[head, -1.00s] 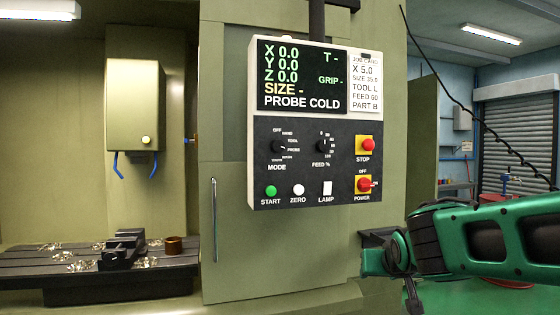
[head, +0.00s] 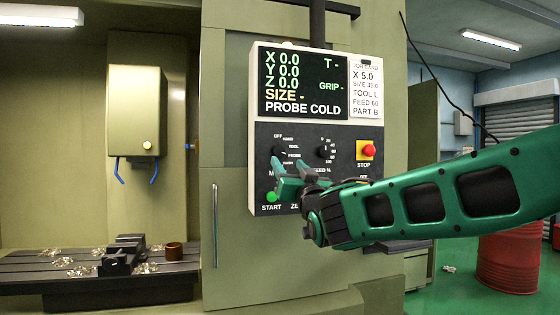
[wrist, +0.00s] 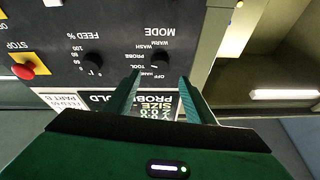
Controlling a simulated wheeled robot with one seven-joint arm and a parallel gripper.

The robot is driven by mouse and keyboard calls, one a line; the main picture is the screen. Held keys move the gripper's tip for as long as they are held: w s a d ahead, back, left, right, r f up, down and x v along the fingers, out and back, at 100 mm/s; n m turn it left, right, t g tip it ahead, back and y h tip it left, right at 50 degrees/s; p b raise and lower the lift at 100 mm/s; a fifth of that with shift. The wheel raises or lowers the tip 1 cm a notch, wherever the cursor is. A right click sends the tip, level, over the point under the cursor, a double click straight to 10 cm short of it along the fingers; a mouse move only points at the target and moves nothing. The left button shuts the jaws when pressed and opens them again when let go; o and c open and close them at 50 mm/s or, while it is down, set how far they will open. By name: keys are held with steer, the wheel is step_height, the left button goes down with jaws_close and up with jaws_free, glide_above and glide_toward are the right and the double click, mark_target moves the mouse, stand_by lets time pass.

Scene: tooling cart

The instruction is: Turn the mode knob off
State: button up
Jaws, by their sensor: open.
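The mode knob (head: 279,152) is a black dial on the dark control panel, with OFF at its upper left. Its pointer seems to face right, near PROBE, but it is small. The knob also shows in the wrist view (wrist: 160,58), where the panel is upside down. My gripper (head: 288,166) is open and empty in front of the panel, with its fingers just below the knob in the head view. In the wrist view, its two green fingertips (wrist: 159,76) stand on either side of the knob's line, apart from it.
The feed knob (head: 324,152) is right of the mode knob. The red stop button (head: 367,150) is farther right, and the green start button (head: 271,197) is below. My arm hides the power switch and lamp button. A display (head: 300,82) is above.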

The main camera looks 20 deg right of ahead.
mark_target(280, 152)
steer(key=x, duration=0.7)
steer(key=shift+w+r, duration=0.1)
steer(key=c, duration=1)
